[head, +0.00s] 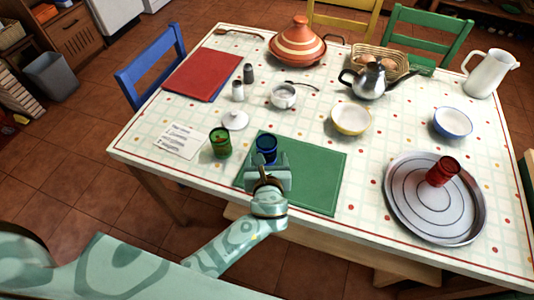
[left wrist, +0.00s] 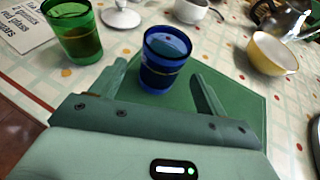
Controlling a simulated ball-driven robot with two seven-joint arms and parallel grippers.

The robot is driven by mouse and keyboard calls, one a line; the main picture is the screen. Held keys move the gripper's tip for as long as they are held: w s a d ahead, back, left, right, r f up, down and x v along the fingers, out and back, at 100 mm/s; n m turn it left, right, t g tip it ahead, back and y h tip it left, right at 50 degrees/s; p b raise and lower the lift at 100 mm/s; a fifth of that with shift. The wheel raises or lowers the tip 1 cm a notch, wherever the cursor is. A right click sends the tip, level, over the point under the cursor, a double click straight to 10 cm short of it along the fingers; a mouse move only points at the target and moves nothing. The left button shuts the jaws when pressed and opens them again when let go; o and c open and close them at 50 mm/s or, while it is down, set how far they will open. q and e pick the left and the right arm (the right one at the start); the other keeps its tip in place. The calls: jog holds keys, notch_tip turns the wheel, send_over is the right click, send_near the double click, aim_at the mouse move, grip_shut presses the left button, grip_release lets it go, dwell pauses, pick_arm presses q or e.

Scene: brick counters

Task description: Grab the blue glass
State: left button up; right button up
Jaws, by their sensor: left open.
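The blue glass (head: 266,147) stands upright on the green mat (head: 315,175) near the table's front edge. In the left wrist view the blue glass (left wrist: 166,58) stands ahead of my left gripper, in line with the gap between its two fingers. My left gripper (head: 267,168) is open and just in front of the glass; its fingers also show in the left wrist view (left wrist: 160,80). I cannot tell whether the fingertips reach beside the glass. No touch is visible. My right gripper is not in view.
A green glass (head: 220,143) stands left of the blue one, beside a note (head: 181,140) and a white lid (head: 234,120). A round tray (head: 405,215) with a red glass (head: 443,171) is at right. The mat's right part is clear.

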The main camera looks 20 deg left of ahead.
aim_at(267, 155)
pick_arm(q)
jog(key=b+x, duration=0.2)
jog(key=x, duration=0.3)
jog(key=shift+w+d, duration=0.1)
jog(key=shift+w, duration=0.15)
jog(key=shift+r, duration=0.15)
jog(key=c, duration=1.1)
jog(key=shift+c, duration=0.2)
